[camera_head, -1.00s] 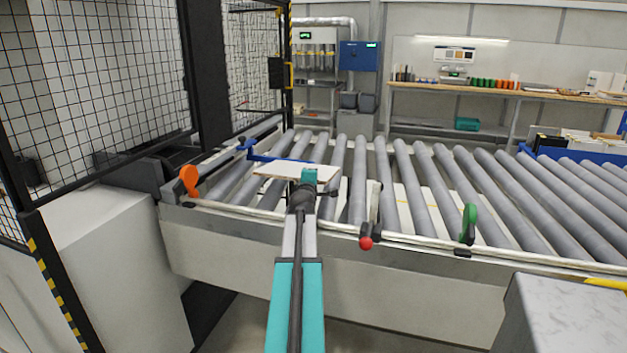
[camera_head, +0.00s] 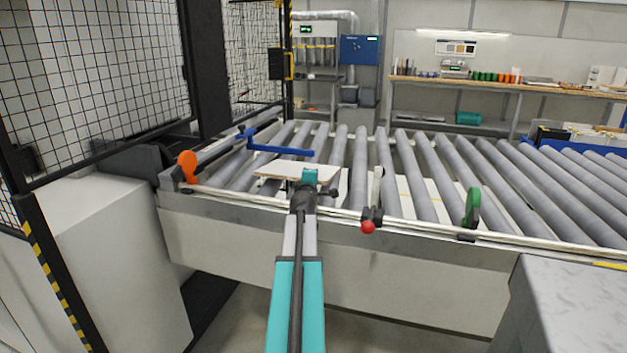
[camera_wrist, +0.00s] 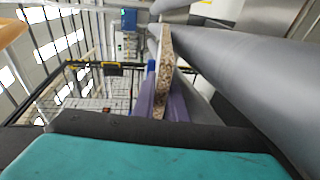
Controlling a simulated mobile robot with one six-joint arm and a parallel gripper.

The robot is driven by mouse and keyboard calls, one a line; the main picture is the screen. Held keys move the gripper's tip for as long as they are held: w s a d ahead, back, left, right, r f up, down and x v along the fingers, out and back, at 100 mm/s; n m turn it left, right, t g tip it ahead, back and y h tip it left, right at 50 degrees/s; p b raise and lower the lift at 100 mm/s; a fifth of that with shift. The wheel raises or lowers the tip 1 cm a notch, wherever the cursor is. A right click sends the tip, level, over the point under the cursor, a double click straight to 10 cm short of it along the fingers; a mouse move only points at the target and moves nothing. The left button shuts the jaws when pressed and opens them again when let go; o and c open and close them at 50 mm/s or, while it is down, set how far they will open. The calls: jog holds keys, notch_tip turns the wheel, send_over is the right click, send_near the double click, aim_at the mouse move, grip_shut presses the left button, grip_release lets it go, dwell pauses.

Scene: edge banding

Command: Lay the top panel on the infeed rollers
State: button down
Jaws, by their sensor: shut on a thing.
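The top panel (camera_head: 283,170) is a thin pale board. In the head view it lies flat, low over the infeed rollers (camera_head: 357,165) at their left end, near the front rail. In the wrist view the panel (camera_wrist: 163,75) shows edge-on with a speckled chipboard edge, close beside a grey roller (camera_wrist: 235,75). My gripper (camera_head: 308,184) reaches over the front rail and is shut on the panel's near edge. The fingers (camera_wrist: 160,105) look purple in the wrist view. Whether the panel's underside touches the rollers is hidden.
A blue bar (camera_head: 280,150) stands just behind the panel. An orange paddle (camera_head: 187,166) is at the left, a red-knobbed lever (camera_head: 368,226) and a green handle (camera_head: 471,207) on the front rail. A mesh fence (camera_head: 90,80) bounds the left. Rollers to the right are mostly clear.

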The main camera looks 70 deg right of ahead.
jog(key=shift+r, duration=0.1)
jog(key=c, duration=0.8)
grip_release()
jog(key=shift+o, duration=0.2)
